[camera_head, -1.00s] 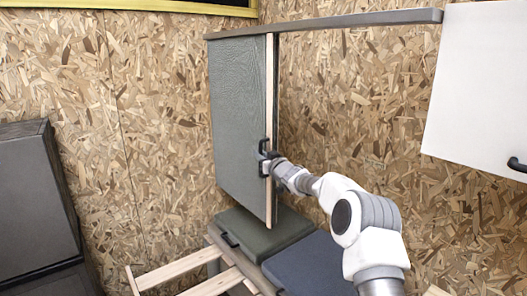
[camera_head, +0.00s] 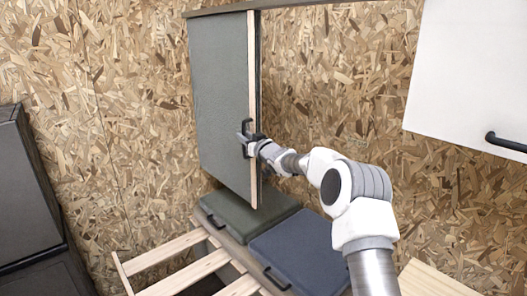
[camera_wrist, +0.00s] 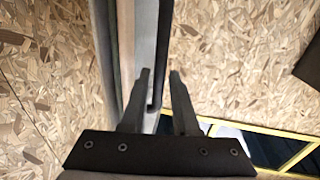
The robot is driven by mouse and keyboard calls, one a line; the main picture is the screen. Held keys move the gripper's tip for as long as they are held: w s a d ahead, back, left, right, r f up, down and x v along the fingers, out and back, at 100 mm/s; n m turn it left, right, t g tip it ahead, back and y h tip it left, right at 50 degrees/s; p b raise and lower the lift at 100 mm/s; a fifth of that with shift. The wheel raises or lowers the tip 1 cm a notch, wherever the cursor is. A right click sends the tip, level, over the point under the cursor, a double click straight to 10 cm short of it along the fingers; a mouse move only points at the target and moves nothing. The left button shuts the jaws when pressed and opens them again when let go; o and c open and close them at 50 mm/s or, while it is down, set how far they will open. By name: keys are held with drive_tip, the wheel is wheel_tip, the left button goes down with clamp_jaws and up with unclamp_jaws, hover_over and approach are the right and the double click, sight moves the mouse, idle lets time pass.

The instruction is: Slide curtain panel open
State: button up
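The curtain panel (camera_head: 222,95) is a flat grey-green board with a pale wooden edge strip, hanging upright at the centre-left in the head view. A dark handle (camera_head: 246,130) sits near its right edge. My gripper (camera_head: 249,142) is at that handle, reaching in from the right. In the wrist view my gripper's two fingers (camera_wrist: 160,74) stand apart. A dark strip of the panel or handle (camera_wrist: 160,55) runs up between them, with a visible gap to the right finger. Contact with the handle cannot be made out.
A rail (camera_head: 300,4) crosses above the panel. A white cabinet (camera_head: 470,75) with a black handle hangs at right. A dark cabinet (camera_head: 25,200) stands at left.

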drive_tip(key=v, duration=1.5)
drive_tip(key=shift+s, duration=0.3)
drive_tip(key=shift+d, duration=0.1)
drive_tip(key=shift+r, duration=0.15)
drive_tip(key=s+d+r+m+g+h+p, duration=0.2)
drive_tip(key=s+d+r+h, duration=0.25)
drive_tip(key=s, duration=0.55)
drive_tip(key=s+d+r+m+g+h+p, duration=0.1)
drive_tip(key=s+d+r+g+h+p, duration=0.3)
drive_tip(key=s, duration=0.6)
drive_tip(key=s+f+m+g+p, duration=0.1)
drive_tip(key=s+g, duration=0.3)
drive_tip(key=s, duration=2.2)
drive_tip(key=shift+s+m+p, duration=0.25)
drive_tip(key=shift+m+p, duration=0.45)
drive_tip(key=shift+p, duration=0.2)
